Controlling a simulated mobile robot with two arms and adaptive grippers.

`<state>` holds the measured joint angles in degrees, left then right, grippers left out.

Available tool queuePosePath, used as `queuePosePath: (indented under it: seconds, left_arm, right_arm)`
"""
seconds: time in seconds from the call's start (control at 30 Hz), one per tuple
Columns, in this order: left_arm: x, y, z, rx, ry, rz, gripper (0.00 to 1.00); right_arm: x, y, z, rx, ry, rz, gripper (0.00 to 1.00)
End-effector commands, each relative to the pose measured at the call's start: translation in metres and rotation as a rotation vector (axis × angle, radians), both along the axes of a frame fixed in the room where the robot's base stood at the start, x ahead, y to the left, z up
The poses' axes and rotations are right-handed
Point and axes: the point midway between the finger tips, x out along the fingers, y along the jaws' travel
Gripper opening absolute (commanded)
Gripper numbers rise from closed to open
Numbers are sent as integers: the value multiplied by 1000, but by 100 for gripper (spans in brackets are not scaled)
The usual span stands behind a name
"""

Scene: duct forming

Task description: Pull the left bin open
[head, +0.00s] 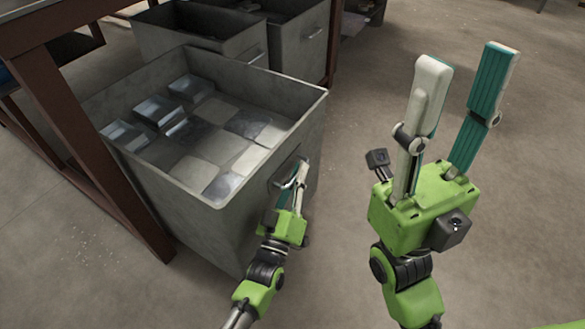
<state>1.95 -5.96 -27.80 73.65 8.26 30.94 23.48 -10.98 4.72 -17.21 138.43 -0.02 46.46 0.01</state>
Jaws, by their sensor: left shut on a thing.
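The left bin (229,228) is a grey metal box standing out from under a brown-framed bench. Flat metal squares and several small metal trays or blocks lie inside it. Its handle (291,172) is on the front face. My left gripper (299,172) is at that handle, its fingers shut on it; the fingers partly hide the handle. My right gripper (468,85) is raised in the air to the right of the bin, its two long fingers spread apart and empty.
Two more grey bins stand behind: one (190,41) just beyond the left bin and another (308,50) to its right. The brown bench leg (95,150) stands close along the left bin's left side. The concrete floor (520,200) at the right is clear.

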Motion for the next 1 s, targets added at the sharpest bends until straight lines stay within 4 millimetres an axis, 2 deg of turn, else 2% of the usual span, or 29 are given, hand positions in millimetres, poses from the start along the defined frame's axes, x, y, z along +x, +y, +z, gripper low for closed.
queuePosePath:
  seconds: [0.43, 0.47, 0.83, 1.0]
  left_arm:
    - [-3, -2, -2, 1, 3, -1, 0]
    - [-3, -2, -2, 1, 3, -1, 15]
    - [-4, -1, -2, 0, 1, 0, 15]
    - [-22, 7, -10, 3, 4, 0, 15]
  right_arm:
    - [1, 1, -4, -6, 13, 2, 39]
    - [1, 1, -4, -7, 13, 2, 39]
    - [1, 0, -1, -1, 3, -1, 39]
    - [1, 0, -2, -2, 5, 0, 39]
